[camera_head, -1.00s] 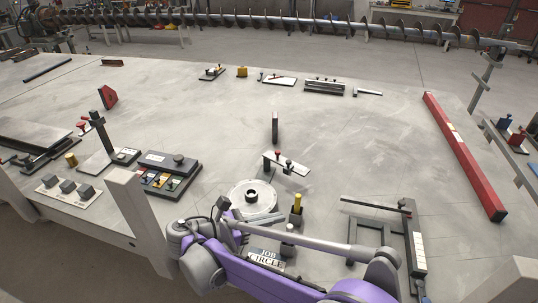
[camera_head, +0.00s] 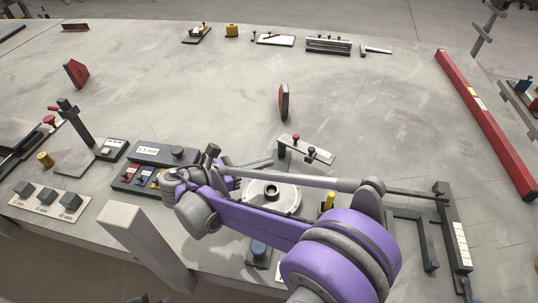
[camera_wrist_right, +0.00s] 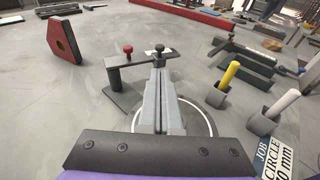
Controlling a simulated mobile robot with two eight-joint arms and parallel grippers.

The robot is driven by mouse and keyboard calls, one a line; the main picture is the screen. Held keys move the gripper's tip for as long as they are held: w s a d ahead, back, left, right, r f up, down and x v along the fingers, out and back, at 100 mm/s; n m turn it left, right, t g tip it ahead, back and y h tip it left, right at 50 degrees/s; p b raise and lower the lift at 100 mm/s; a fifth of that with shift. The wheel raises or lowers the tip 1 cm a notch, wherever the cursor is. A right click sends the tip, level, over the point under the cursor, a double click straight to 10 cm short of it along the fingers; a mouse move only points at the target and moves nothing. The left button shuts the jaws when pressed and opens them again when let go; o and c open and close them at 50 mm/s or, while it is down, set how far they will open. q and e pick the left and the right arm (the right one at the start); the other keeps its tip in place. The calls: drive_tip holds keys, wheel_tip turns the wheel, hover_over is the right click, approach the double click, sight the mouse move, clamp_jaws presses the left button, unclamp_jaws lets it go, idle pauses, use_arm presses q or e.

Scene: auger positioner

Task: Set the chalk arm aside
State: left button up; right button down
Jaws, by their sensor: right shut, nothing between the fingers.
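A short grey bar with a red and a black knob, which looks like the chalk arm (camera_head: 306,150), sits on a dark post beside the round plate (camera_head: 287,205). The right wrist view shows the same arm (camera_wrist_right: 140,58), its post on the left. My right gripper (camera_head: 268,163) reaches in over the plate's far left edge, fingers pointing at the arm. In the wrist view its shut, empty fingers (camera_wrist_right: 158,72) end close to the bar's black-knob end; I cannot tell whether they touch. My left gripper is not in view.
A yellow stick (camera_wrist_right: 230,75) and a white stick (camera_wrist_right: 283,103) stand in dark holders right of the plate. A red-faced block (camera_head: 284,101) stands beyond the arm. A red beam (camera_head: 487,122) lies at right. The table's middle is clear.

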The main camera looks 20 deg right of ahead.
sight(310, 149)
drive_tip(key=x, duration=1.1)
drive_tip(key=shift+d+f, duration=0.1)
drive_tip(key=shift+d, duration=0.5)
drive_tip(key=shift+w+d+b, duration=0.15)
drive_tip(key=shift+d+b, duration=0.15)
drive_tip(key=shift+d, duration=0.4)
drive_tip(key=shift+a, duration=0.1)
